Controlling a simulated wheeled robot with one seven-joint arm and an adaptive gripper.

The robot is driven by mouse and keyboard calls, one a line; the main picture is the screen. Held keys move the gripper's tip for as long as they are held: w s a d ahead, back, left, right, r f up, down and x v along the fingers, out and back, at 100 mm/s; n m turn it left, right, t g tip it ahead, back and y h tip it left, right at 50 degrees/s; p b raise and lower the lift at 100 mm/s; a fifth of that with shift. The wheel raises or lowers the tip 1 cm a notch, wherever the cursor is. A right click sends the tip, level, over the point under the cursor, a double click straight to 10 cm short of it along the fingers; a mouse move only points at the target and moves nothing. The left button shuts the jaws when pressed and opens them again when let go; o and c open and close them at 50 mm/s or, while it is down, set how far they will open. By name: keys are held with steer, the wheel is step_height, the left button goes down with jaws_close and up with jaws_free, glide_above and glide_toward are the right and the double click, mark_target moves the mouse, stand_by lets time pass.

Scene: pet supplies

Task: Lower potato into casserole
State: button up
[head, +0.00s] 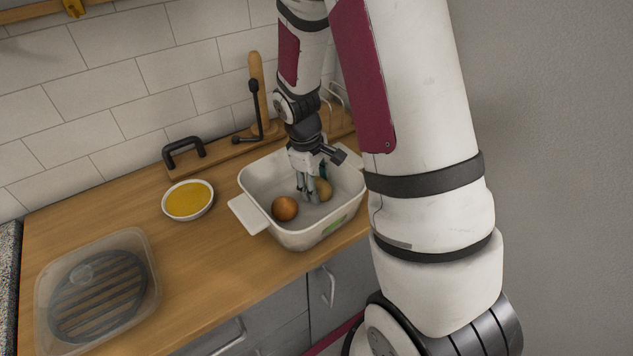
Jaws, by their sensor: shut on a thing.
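The white casserole (305,238) stands on the wooden counter, with a flat handle at its left. My gripper (311,193) points down inside the casserole's walls. A round orange-brown thing (285,208), perhaps an onion, lies in the casserole to the left of the fingers, apart from the potato.
A bowl of yellow contents (188,200) stands left of the casserole. A clear container (146,262) with a dark, slatted round thing inside is at the front left. A wooden board with black handles (225,148) is behind, near the tiled wall. Counter between bowl and container is clear.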

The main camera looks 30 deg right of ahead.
steer(key=o, duration=1.3)
steer(key=shift+o, duration=0.2)
step_height(320, 180, up, 12)
steer(key=a, duration=0.2)
steer(key=shift+w+f, duration=0.15)
steer(key=s+a+r+m+t+y, duration=0.1)
steer(key=s+a+r+m+t, duration=0.1)
steer(key=s+a+r, duration=0.3)
steer(key=s+a+r+m+t+y, duration=0.1)
steer(key=s+a+r+m+t, duration=0.2)
steer(key=s+r, duration=0.8)
steer(key=s+a, duration=0.2)
steer(key=shift+a+t, duration=0.3)
